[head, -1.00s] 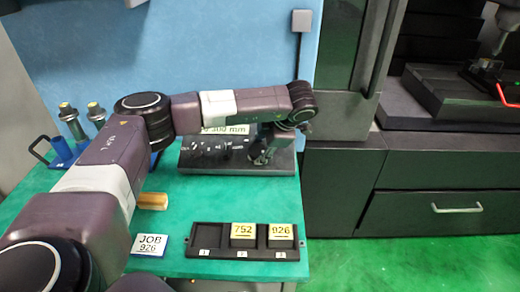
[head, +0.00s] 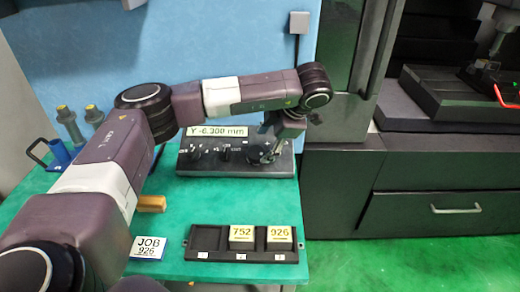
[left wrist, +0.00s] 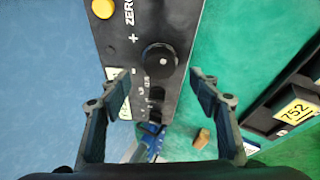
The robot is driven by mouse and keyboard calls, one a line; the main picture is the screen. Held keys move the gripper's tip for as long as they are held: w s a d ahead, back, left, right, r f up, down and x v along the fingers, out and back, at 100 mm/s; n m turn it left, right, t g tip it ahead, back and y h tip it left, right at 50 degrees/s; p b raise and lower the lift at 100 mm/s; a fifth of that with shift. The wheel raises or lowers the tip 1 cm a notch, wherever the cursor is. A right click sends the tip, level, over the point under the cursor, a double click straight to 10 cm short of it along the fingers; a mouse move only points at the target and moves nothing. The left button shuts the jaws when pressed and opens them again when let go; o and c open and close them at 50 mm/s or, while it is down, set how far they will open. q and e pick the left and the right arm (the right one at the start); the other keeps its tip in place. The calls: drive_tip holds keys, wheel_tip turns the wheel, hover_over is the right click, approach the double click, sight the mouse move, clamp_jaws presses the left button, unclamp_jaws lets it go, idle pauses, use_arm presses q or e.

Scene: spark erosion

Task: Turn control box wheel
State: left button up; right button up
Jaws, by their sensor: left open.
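The control box (head: 205,164) is a dark sloped panel on the green table, with a display sign (head: 217,131) reading "Y -0.300 mm" behind it. Its black round wheel (left wrist: 159,58) has a pale centre dot and shows in the left wrist view, above and between my fingertips. My left gripper (head: 262,152) reaches down over the right part of the box; in the left wrist view the left gripper (left wrist: 157,82) has its fingers spread apart with nothing between them. My right gripper is not in view.
A black tray (head: 205,240) holds yellow-topped blocks 752 and 926. A JOB 926 card (head: 148,247) and a tan block (head: 152,202) lie left of it. A blue holder (head: 58,153) is at far left. A yellow button (left wrist: 103,8) is on the box.

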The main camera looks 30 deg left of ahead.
use_arm(q)
drive_tip(key=v, duration=0.5)
drive_tip(key=shift+s+d+r, duration=0.1)
drive_tip(key=shift+d+r, duration=0.05)
drive_tip(key=shift+r, duration=0.15)
